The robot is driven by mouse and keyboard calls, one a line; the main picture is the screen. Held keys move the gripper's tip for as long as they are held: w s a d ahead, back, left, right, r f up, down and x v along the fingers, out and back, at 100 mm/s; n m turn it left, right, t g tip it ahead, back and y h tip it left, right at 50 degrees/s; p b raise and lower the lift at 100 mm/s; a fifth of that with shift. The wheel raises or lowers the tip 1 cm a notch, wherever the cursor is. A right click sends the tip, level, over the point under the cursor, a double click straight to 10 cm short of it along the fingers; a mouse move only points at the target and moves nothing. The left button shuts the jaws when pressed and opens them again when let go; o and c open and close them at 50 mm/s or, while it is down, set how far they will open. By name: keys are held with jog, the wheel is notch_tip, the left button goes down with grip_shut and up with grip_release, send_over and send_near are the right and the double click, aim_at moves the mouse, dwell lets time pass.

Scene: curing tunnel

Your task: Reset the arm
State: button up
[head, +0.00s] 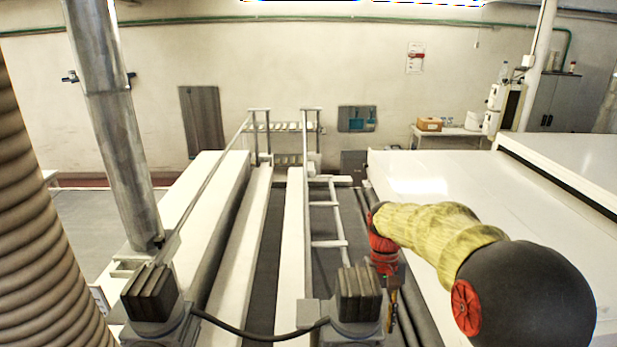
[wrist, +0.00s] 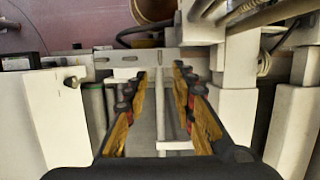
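My arm, in a yellow sleeve with black and red joints, reaches in from the right in the head view. My gripper (head: 392,310) hangs from its red wrist, pointing down, at the right side of the conveyor frame. In the wrist view my gripper (wrist: 160,80) shows two orange-and-black fingers set apart with a clear gap between them. Nothing is held between the fingers. Below the gap are pale machine parts and a grey surface.
A white ladder-like rail (head: 328,243) runs beside my gripper. Dark motor blocks (head: 150,292) stand in front, with a cable between them. A broad white housing (head: 420,180) fills the right. A ribbed hose (head: 35,220) and metal pipe (head: 115,130) stand at left.

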jog(key=s+r+t, duration=0.5)
jog(key=s+r, duration=0.6)
jog(key=s, duration=0.1)
jog(key=s+r+t, duration=0.1)
jog(key=s+t, duration=0.3)
jog(key=s, duration=0.8)
notch_tip(320, 180, down, 18)
jog(key=b, duration=1.8)
jog(key=shift+f, duration=0.15)
